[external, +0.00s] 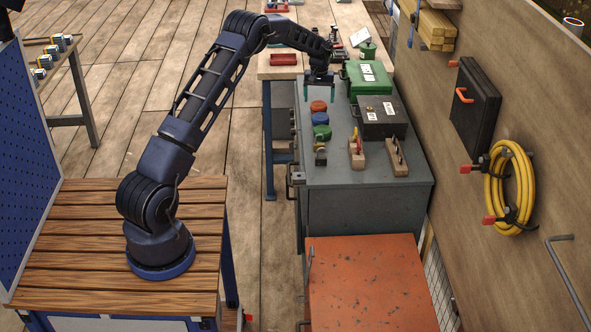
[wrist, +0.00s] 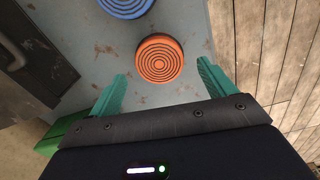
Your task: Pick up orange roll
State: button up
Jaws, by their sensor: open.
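The orange roll (external: 318,106) lies on the grey metal cabinet top (external: 330,176), at the far end of a short row of rolls. In the wrist view the orange roll (wrist: 160,58) shows its ringed round top, just ahead of and between the two green fingers. My gripper (external: 320,90) is open and empty, above and slightly beyond the orange roll in the external view. In the wrist view my gripper (wrist: 162,88) has its fingers spread wider than the roll, and they do not appear to touch it.
A blue roll (external: 322,132) sits close to the orange one, with a green roll (external: 320,119) near them. A black case (external: 380,125) and a green box (external: 369,78) stand to the right. Wooden-handled tools (external: 356,152) lie nearer the front.

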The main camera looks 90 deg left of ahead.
aim_at(319, 104)
jog(key=shift+d+f, duration=0.1)
jog(key=shift+f, duration=1.8)
jog(key=c, duration=1)
jog(key=shift+c, duration=0.6)
jog(key=shift+r, duration=0.15)
